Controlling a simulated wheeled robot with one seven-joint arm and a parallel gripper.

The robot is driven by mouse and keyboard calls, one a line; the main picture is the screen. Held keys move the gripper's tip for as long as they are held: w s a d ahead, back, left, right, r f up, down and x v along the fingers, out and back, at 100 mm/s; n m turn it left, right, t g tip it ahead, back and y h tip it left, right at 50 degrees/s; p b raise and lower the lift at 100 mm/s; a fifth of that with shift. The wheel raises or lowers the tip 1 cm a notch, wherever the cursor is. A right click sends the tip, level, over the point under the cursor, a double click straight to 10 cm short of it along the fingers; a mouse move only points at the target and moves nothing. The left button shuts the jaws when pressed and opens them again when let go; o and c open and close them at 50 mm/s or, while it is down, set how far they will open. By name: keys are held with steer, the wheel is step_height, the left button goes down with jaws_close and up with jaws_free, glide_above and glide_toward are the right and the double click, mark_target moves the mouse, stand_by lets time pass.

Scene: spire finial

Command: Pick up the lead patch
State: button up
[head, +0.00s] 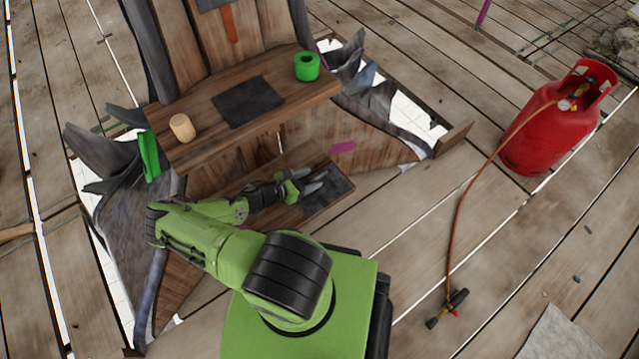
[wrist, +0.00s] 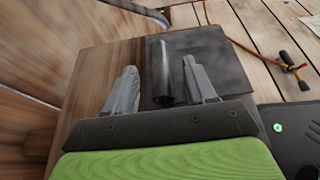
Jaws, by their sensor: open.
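My gripper (head: 312,180) is open over the lower wooden step, at the near side of the wooden structure. In the wrist view, a dark grey, rolled-looking piece (wrist: 163,72) lies between my open fingers (wrist: 160,68), apart from both. It looks like the lead patch, though I cannot be sure. It lies on a flat dark square mat (wrist: 215,55), which also shows on the lower step in the head view (head: 335,195). My fingers hide part of the mat in the head view.
The upper shelf (head: 205,118) holds another dark square (head: 247,102), a green roll (head: 307,66) and a tan cylinder (head: 182,127). A red gas bottle (head: 555,125) with a hose and torch (head: 447,309) stands right. Torn grey sheets (head: 100,165) flank the structure.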

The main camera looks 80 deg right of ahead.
jaws_close()
steer(key=shift+r, duration=0.15)
